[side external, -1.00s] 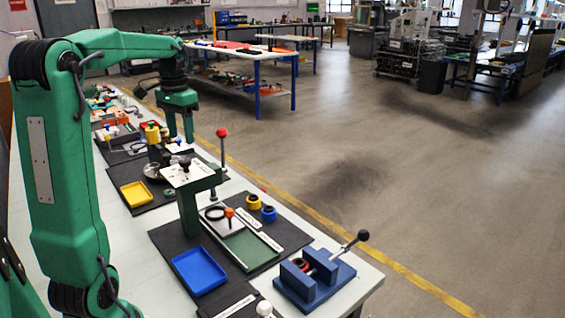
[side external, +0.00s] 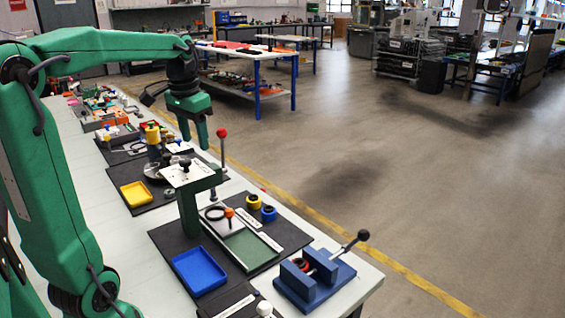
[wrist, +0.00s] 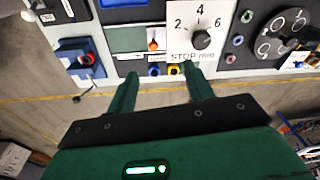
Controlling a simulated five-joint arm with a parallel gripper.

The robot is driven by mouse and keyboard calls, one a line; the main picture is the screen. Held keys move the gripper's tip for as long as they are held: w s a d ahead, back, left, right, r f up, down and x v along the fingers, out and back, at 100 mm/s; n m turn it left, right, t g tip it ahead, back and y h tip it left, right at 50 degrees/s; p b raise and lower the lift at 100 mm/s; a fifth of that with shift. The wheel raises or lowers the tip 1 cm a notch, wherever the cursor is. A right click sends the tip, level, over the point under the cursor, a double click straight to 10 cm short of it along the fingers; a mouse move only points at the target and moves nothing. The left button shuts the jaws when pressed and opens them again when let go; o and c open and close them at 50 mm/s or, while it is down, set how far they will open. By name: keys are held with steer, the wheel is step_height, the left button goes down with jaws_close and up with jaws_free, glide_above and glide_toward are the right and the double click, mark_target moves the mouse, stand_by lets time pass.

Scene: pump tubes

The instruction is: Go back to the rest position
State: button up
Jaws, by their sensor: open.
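My green gripper (side external: 194,130) hangs from the arm above the far side of the bench, past the yellow tray. In the wrist view my gripper (wrist: 160,78) shows two green fingers spread well apart with nothing between them. The white bench (side external: 110,178) runs below and to the left of it. The fingertips are apart from the bench items in the wrist view.
A green press stand (side external: 189,210) with a red-knobbed lever (side external: 221,133) rises from the bench. A yellow tray (side external: 137,194), a blue tray (side external: 199,271) and a blue clamp (side external: 315,281) lie along it. The floor (side external: 400,200) to the right is clear.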

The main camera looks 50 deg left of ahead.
steer(key=s+d+f+m+t, duration=0.1)
steer(key=s+d+f+t, duration=0.1)
steer(key=d, duration=0.7)
steer(key=s+d+f+m+t, duration=0.1)
steer(key=s+d+f, duration=0.3)
steer(key=d, duration=0.6)
steer(key=s+t, duration=0.1)
steer(key=s, duration=0.1)
steer(key=shift+s+f+h, duration=0.15)
steer(key=shift+s+h, duration=0.2)
steer(key=shift+h, duration=0.05)
